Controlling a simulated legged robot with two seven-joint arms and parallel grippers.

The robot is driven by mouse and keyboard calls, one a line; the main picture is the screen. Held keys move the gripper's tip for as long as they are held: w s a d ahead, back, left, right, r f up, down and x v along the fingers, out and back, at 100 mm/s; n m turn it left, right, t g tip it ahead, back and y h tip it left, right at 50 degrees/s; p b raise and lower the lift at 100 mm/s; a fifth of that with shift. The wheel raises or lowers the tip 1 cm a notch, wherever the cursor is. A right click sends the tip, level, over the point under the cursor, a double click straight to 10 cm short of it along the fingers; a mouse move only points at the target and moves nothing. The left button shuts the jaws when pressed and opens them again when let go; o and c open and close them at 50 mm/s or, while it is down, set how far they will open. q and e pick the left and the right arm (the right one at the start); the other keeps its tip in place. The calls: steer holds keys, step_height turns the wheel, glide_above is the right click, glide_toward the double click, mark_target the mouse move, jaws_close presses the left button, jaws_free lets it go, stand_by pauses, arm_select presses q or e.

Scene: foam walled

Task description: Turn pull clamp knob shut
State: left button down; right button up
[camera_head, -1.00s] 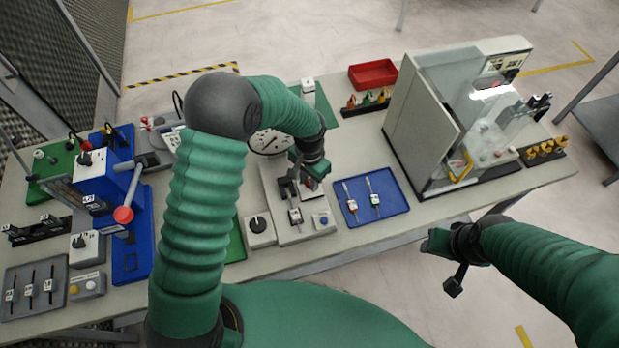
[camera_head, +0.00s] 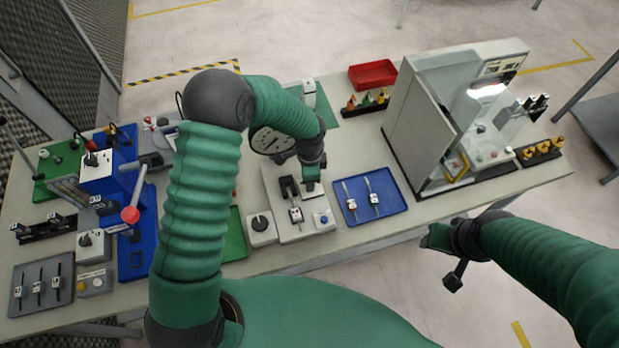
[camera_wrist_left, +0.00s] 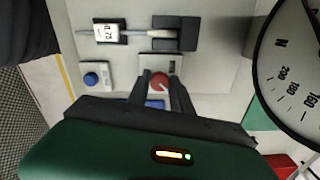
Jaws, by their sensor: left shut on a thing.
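The pull clamp knob is the red round knob (camera_wrist_left: 160,82) in the left wrist view, on a small plate of the light grey fixture (camera_head: 284,232). My left gripper (camera_wrist_left: 160,88) has its two dark fingers on either side of the knob and is shut on it. In the head view my left gripper (camera_head: 312,185) points down at the fixture and hides the knob.
A round dial gauge (camera_head: 271,141) stands close behind my left gripper. A blue button (camera_head: 321,219) and a black-knob box (camera_head: 261,227) flank the fixture's front. A blue tray (camera_head: 353,213) with two tools lies right. A glass-fronted cabinet (camera_head: 428,130) stands farther right.

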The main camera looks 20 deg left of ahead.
arm_select(q)
steer(key=shift+w+r, duration=0.2)
steer(key=shift+w, duration=0.05)
stand_by(0.3)
steer(key=c, duration=1.4)
jaws_free()
steer(key=shift+o, duration=1.2)
steer(key=shift+d+f, duration=0.1)
steer(key=shift+f, duration=0.05)
steer(key=shift+s, duration=0.1)
step_height(320, 180, up, 17)
steer(key=shift+f+b, duration=0.1)
steer(key=shift+b, duration=0.8)
